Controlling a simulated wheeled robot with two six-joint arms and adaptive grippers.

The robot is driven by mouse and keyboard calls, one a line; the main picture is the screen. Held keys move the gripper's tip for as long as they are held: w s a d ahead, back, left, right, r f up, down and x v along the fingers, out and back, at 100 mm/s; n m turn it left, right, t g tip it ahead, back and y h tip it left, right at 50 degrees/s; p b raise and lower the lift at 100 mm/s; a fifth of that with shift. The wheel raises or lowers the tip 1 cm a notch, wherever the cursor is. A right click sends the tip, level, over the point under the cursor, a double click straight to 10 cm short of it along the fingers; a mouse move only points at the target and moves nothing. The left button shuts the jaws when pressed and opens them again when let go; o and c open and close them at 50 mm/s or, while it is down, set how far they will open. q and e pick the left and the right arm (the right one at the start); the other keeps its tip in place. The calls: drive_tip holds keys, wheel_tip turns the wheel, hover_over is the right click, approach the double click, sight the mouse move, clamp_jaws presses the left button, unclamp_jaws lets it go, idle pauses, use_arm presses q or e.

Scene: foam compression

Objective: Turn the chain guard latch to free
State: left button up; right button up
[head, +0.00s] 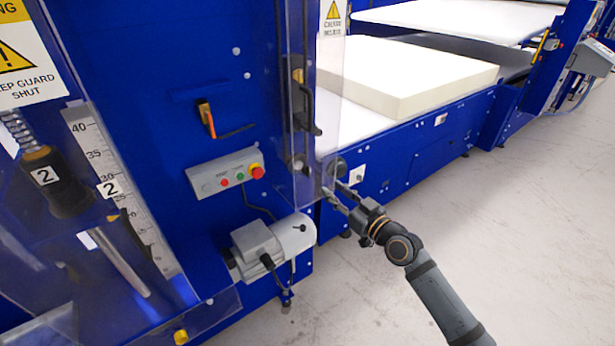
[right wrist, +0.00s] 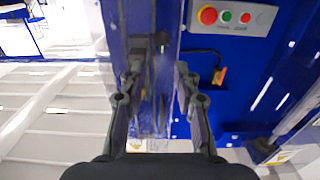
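My right gripper (head: 335,190) is at the lower edge of a clear guard panel (head: 318,90) on the blue machine. Its two fingers are apart, and it looks empty. In the right wrist view the open right gripper (right wrist: 160,75) has the clear panel and blurred dark fittings between or behind its fingers; I cannot tell whether it touches them. A dark round knob (head: 340,166) sits just above the fingers in the head view. A dark fitting (head: 299,165) shows on the panel. I cannot tell which part is the chain guard latch. My left gripper is out of view.
A grey button box (head: 226,174) and an orange-handled switch (head: 206,118) are on the blue machine face. A grey motor (head: 265,245) juts out below. A cream foam block (head: 415,75) lies on the conveyor behind. The floor (head: 530,220) at right is clear.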

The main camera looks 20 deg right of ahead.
sight(310, 172)
drive_tip(key=x, duration=0.4)
drive_tip(key=p+x, duration=0.1)
drive_tip(key=x, duration=0.4)
drive_tip(key=shift+w+a, duration=0.15)
drive_tip(key=shift+a, duration=0.15)
drive_tip(key=shift+w, duration=0.3)
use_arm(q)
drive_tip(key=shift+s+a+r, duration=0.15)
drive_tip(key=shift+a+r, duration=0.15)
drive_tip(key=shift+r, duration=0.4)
use_arm(e)
drive_tip(key=shift+a, duration=0.1)
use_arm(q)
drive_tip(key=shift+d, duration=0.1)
use_arm(e)
clamp_jaws()
